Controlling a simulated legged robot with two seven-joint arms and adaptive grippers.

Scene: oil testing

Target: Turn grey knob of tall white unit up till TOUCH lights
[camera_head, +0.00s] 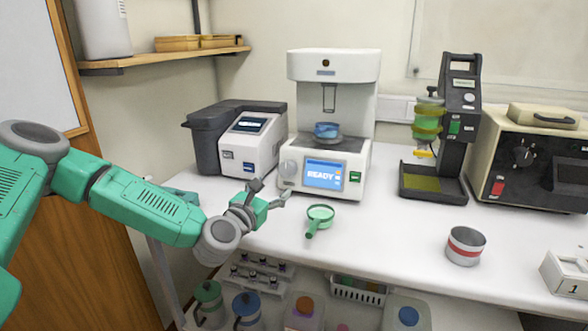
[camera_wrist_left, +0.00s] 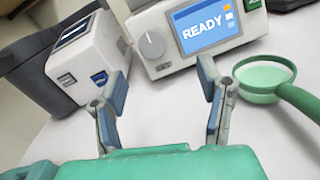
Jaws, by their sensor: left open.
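The tall white unit (camera_head: 333,75) stands at the middle back of the table. Its screen (camera_head: 323,174) reads READY, also in the left wrist view (camera_wrist_left: 205,26). Its grey knob (camera_head: 289,168) is left of the screen; in the left wrist view the knob (camera_wrist_left: 152,45) shows clear and untouched. My left gripper (camera_head: 270,191) is in front of the unit's lower left corner. In the left wrist view its fingers (camera_wrist_left: 160,88) are spread apart with nothing between them, and the knob lies beyond them. My right gripper is not visible.
A grey and white device (camera_head: 245,143) stands left of the unit. A black stand (camera_head: 461,110), a beige box (camera_head: 530,150) and a red-striped cup (camera_head: 465,246) are to the right. The front middle table is clear.

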